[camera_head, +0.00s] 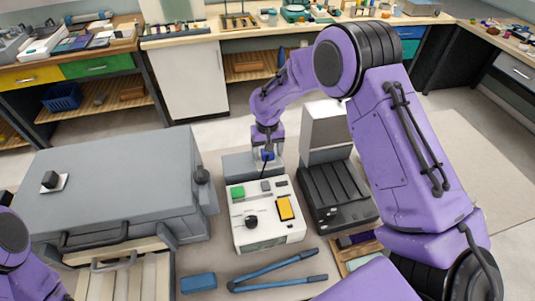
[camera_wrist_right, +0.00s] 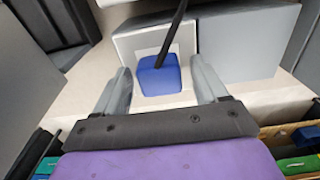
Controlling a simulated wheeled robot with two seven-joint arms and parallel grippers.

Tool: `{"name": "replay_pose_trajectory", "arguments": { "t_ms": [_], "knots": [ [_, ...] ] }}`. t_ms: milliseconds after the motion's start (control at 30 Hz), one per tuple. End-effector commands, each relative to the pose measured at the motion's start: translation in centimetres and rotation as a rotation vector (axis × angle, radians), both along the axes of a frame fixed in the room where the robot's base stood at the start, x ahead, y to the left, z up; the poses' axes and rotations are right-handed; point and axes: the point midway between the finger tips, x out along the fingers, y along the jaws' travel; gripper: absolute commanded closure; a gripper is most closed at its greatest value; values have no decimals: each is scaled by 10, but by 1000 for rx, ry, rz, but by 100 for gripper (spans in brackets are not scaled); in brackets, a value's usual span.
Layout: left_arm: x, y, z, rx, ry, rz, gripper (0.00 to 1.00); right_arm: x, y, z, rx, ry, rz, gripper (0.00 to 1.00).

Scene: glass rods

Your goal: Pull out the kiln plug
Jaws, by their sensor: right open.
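The blue plug (camera_head: 267,155) with a black cord sits at a grey block (camera_head: 240,165) behind the white control box (camera_head: 268,236). In the right wrist view the blue plug (camera_wrist_right: 158,77) is against a pale plate, its cord running upward. My right gripper (camera_head: 267,146) is above the plug, partly hiding it. In the wrist view its open fingers (camera_wrist_right: 163,90) stand on either side of the plug, with gaps. Whether they are level with the plug is unclear. The large grey kiln (camera_head: 115,185) stands at left. My left gripper is out of view; only its purple arm shows.
The control box has a green button, a yellow switch and a black knob. A black ribbed unit (camera_head: 335,195) stands close on the right. Blue-handled tongs (camera_head: 275,272) and a blue block (camera_head: 198,282) lie in front. Workbenches line the back.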

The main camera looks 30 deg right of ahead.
Motion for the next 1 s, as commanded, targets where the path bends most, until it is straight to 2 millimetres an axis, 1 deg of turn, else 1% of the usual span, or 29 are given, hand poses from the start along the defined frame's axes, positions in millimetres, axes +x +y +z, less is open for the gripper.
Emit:
{"name": "replay_pose_trajectory", "arguments": {
  "t_ms": [200, 233, 267, 300, 367, 400, 433, 567, 1000],
  "knots": [
    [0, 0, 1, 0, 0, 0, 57, 0, 0, 0, 0, 0, 0, 28],
    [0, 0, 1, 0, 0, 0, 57, 0, 0, 0, 0, 0, 0, 34],
    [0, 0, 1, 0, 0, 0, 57, 0, 0, 0, 0, 0, 0, 44],
    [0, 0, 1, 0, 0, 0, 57, 0, 0, 0, 0, 0, 0, 57],
    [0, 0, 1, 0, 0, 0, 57, 0, 0, 0, 0, 0, 0, 76],
    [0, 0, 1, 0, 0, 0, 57, 0, 0, 0, 0, 0, 0, 90],
    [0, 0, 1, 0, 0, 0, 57, 0, 0, 0, 0, 0, 0, 98],
    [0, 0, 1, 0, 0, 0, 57, 0, 0, 2, 0, -1, 0, 98],
    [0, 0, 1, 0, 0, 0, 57, 0, 0, 20, 0, -1, 0, 98]
  ]
}}
